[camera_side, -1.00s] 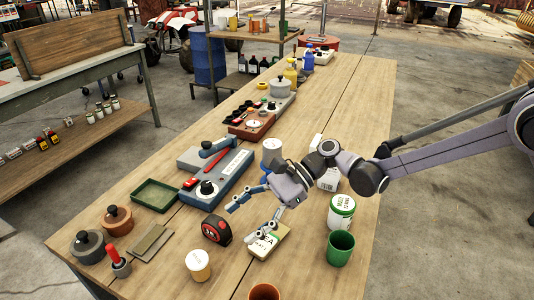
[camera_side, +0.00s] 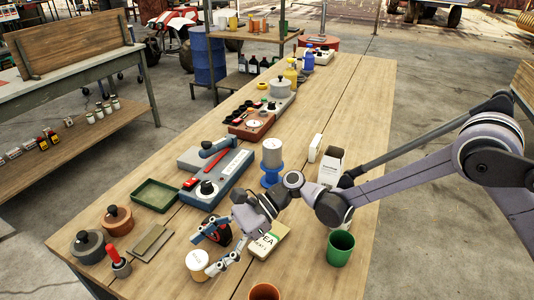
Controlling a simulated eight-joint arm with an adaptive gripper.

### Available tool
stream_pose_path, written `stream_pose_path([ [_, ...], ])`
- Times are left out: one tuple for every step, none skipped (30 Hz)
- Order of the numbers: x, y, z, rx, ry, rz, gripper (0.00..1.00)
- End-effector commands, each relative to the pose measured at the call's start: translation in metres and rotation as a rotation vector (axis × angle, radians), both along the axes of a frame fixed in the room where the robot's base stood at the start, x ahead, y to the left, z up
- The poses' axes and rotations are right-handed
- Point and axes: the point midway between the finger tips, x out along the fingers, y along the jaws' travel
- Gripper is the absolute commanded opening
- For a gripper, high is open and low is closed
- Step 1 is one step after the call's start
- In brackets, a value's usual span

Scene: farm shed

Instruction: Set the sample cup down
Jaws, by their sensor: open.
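A small cream cup with a pale top (camera_side: 196,266), which looks like the sample cup, stands upright on the near part of the wooden table (camera_side: 215,288). My gripper (camera_side: 206,253) is open right at it, with one finger on its far side and the other on its right. I cannot tell whether either finger touches the cup. The far finger also covers part of the tape measure (camera_side: 222,232) behind it.
A green cup (camera_side: 341,247) and a terracotta pot (camera_side: 264,292) stand farther right and in front. A red-handled tool (camera_side: 119,262), a flat block (camera_side: 150,241) and lidded pots (camera_side: 117,219) stand left. Bare table lies between packet and green cup.

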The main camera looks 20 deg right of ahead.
Motion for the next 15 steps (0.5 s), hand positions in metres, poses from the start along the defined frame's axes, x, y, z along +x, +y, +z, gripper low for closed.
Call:
stream_pose_path([
  [-0.002,0.007,-0.004,0.000,0.000,0.002,0.70],
  [-0.003,0.011,-0.006,0.000,0.000,0.002,0.70],
  [-0.004,0.017,-0.008,0.000,0.001,0.002,0.70],
  [-0.004,0.020,-0.010,0.000,0.001,0.002,0.70],
  [-0.005,0.023,-0.011,0.000,0.000,0.002,0.70],
  [-0.005,0.026,-0.012,0.000,-0.001,0.001,0.70],
  [-0.006,0.028,-0.013,0.000,-0.001,0.000,0.70],
  [-0.005,0.029,-0.013,0.000,0.000,-0.001,0.70],
  [-0.005,0.029,-0.013,0.000,0.000,-0.001,0.70],
  [-0.005,0.029,-0.013,0.000,0.000,-0.001,0.70],
  [-0.005,0.029,-0.013,0.000,0.000,-0.001,0.70],
  [-0.005,0.029,-0.013,0.000,0.000,-0.001,0.70],
  [-0.005,0.029,-0.013,0.000,0.000,-0.001,0.70],
  [-0.005,0.028,-0.013,0.000,0.000,-0.001,0.67],
  [-0.005,0.028,-0.013,0.000,0.000,-0.001,0.55],
])
